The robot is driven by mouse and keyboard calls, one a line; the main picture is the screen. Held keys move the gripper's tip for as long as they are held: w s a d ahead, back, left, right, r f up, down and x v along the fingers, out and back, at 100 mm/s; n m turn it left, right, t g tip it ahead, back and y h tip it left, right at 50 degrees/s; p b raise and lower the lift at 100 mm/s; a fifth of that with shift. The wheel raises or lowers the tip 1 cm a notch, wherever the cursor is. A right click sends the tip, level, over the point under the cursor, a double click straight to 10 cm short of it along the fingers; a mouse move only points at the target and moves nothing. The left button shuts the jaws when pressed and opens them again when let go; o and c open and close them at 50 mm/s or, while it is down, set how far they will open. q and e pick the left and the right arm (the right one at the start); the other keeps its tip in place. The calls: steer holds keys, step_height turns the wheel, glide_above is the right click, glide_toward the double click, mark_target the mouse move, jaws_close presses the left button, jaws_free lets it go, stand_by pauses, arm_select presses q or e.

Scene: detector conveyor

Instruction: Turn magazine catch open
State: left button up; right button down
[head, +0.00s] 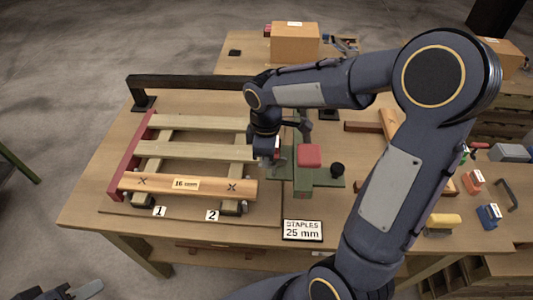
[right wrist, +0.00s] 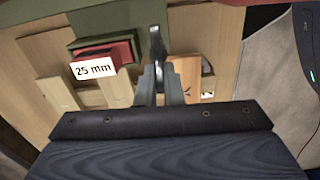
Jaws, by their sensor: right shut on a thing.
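A green fixture (head: 303,181) with a red block (head: 309,155) and a black knob (head: 337,169) stands near the middle of the table. My right gripper (head: 272,158) points down at the fixture's left side, just left of the red block. In the right wrist view its fingers (right wrist: 157,82) are close together on a small grey part, seemingly the magazine catch, mostly hidden between them. I cannot tell which way the catch is turned. My left gripper (head: 75,292) shows only partly at the lower left edge, away from the table, and its jaws are unclear.
A slatted wooden frame (head: 190,123) lies left of the fixture. A "STAPLES 25 mm" sign (head: 302,230) stands in front. Behind are a black bar (head: 190,81) and a cardboard box (head: 294,43). Small coloured items, including a yellow block (head: 444,221), lie right of my forearm.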

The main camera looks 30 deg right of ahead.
steer(key=shift+n, duration=0.5)
steer(key=c, duration=1.6)
jaws_free()
steer(key=shift+o, duration=0.2)
steer(key=shift+r, duration=0.1)
step_height(320, 180, up, 8)
steer(key=shift+f, duration=0.15)
